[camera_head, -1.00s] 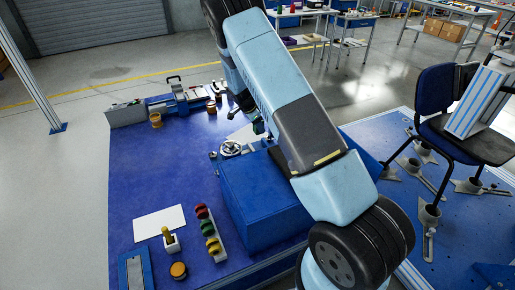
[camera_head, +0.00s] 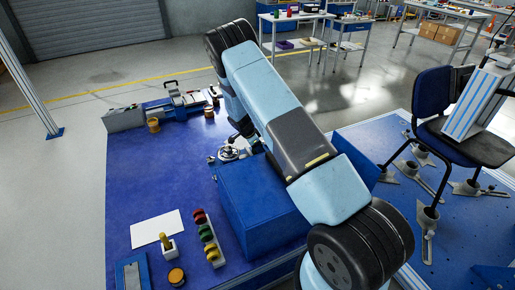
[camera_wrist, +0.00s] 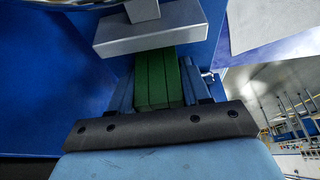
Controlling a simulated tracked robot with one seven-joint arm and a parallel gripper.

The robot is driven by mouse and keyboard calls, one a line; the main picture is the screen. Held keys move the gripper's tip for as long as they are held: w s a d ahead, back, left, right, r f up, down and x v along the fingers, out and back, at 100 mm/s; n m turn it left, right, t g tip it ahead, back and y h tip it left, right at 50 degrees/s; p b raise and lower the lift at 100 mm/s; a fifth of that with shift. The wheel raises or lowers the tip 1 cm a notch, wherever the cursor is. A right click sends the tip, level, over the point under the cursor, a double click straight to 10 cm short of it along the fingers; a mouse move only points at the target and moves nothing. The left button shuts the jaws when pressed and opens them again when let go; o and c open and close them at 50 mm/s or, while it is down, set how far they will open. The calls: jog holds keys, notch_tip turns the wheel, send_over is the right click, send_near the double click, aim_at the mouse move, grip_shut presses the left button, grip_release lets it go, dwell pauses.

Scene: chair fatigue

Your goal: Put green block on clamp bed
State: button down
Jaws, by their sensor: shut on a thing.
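My gripper (camera_wrist: 157,84) is shut on the green block (camera_wrist: 157,72), which sits between its blue fingers in the wrist view. A grey metal bar (camera_wrist: 150,34) with a short post lies just beyond the block and covers its far end. I cannot tell whether they touch. A curved shiny metal rim (camera_wrist: 70,4) shows at the top left. In the head view my gripper is small and partly hidden beside a round metal fixture (camera_head: 229,153) on the blue table. I cannot tell for certain which part is the clamp bed. The green block cannot be made out in the head view.
A large blue box (camera_head: 262,205) stands close below the fixture, under my arm. A white sheet (camera_head: 156,229), a row of coloured knobs (camera_head: 207,238) and a vise (camera_head: 186,101) are on the blue table (camera_head: 150,180). The table's left middle is clear.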

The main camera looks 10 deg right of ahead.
jog(key=shift+f, duration=0.55)
jog(key=c, duration=1)
grip_release()
jog(key=shift+s, duration=0.1)
jog(key=o, duration=0.5)
jog(key=shift+s+a+f, duration=0.1)
jog(key=shift+s+f, duration=0.05)
